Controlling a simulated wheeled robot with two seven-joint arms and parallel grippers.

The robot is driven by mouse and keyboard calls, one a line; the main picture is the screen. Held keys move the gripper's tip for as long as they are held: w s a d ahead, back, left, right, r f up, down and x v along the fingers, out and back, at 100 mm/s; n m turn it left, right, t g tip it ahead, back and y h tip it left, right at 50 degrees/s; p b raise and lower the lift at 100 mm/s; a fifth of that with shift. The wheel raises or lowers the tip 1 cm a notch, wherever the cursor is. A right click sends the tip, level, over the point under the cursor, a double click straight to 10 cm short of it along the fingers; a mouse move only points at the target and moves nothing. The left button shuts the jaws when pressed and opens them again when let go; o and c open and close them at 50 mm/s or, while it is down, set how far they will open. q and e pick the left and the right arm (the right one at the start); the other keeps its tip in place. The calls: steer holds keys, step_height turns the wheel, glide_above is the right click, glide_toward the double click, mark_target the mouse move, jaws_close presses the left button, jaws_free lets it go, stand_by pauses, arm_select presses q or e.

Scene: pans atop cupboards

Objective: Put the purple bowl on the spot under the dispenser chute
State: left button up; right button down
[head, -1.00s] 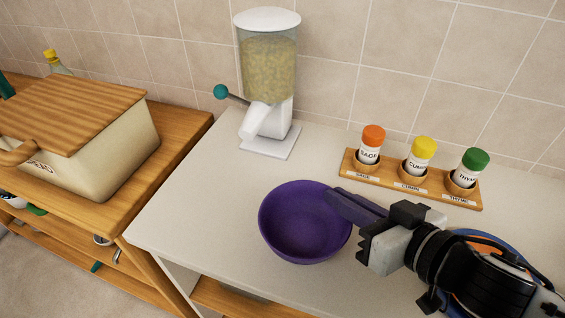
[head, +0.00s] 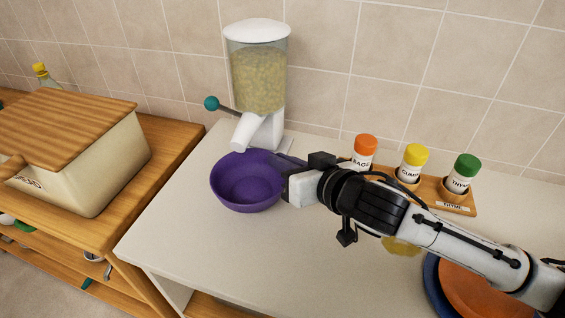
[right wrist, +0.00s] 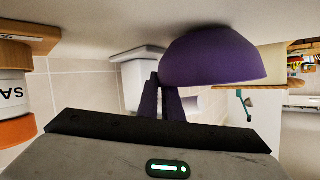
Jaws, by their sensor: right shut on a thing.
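The purple bowl (head: 240,190) stands upright at the front of the white dispenser, just below and in front of its slanted chute (head: 243,131). The dispenser's flat white base (head: 286,144) is partly hidden behind the bowl and my gripper. My right gripper (head: 284,172) is shut on the bowl's right rim. In the right wrist view, which is turned upside down, its dark fingers (right wrist: 161,100) meet the edge of the bowl (right wrist: 213,62), and the dispenser base (right wrist: 138,54) shows beyond. I cannot tell whether the bowl touches the counter. My left gripper is not in view.
A spice rack (head: 430,190) with orange, yellow and green-capped jars stands behind my right arm. An orange dish (head: 475,275) on a blue one lies at lower right. A bread box (head: 95,165) sits on the wooden unit at left.

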steer(key=shift+s+d+f, duration=0.1)
steer(key=shift+f, duration=0.2)
steer(key=c, duration=1.9)
jaws_free()
steer(key=v, duration=1.2)
